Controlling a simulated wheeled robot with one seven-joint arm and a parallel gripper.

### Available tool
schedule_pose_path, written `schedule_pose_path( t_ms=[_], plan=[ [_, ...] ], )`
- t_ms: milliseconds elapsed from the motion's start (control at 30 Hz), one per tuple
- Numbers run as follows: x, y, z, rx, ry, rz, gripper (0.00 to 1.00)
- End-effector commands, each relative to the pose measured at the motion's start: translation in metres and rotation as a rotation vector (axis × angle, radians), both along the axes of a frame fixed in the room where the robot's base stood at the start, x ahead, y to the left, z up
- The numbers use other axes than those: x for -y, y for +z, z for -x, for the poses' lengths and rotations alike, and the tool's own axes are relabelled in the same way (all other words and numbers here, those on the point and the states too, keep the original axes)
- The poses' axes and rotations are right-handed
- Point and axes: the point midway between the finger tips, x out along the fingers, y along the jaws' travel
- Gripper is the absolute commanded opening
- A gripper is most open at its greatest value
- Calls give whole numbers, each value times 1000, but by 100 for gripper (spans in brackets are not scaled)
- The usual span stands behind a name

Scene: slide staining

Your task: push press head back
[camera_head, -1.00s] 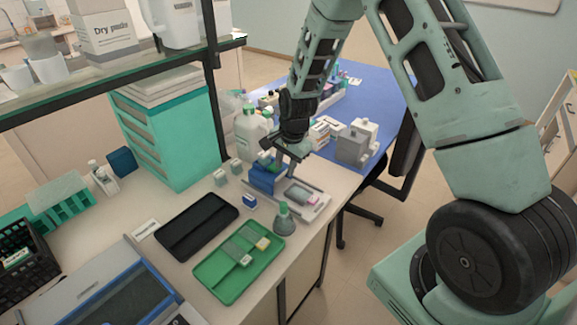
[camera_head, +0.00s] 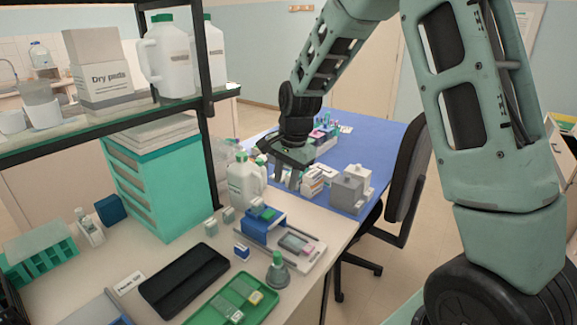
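The press is a pale flat base (camera_head: 312,254) with rails, near the bench's right edge in the head view. Its blue press head (camera_head: 258,226), with green on top, sits at the far-left end of the base. A small grey-and-pink piece (camera_head: 294,243) lies on the base to the right of the head. My gripper (camera_head: 286,180) points down above and beyond the press head, clear of it in the picture. Its two fingers look apart, with nothing seen between them. The far side of the press head is hidden.
White jugs (camera_head: 242,185) stand just behind the press, close to the gripper. Grey containers (camera_head: 350,188) stand on the blue table to the right. A green-capped flask (camera_head: 277,272), a black tray (camera_head: 183,280) and a green tray (camera_head: 262,304) lie in front.

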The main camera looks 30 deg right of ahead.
Motion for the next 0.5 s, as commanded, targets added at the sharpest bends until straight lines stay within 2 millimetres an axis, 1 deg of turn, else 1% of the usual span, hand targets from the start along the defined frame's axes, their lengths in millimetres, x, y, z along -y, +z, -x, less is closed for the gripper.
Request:
schedule_pose_path(
  t_ms=[33,100,200,333,500],
  plan=[
    [1,10,1,6,0,1,31],
    [1,22,3,5,0,0,31],
    [2,36,5,4,0,0,31],
    [3,46,7,2,-1,0,31],
    [3,49,8,1,-1,-1,31]
  ],
)
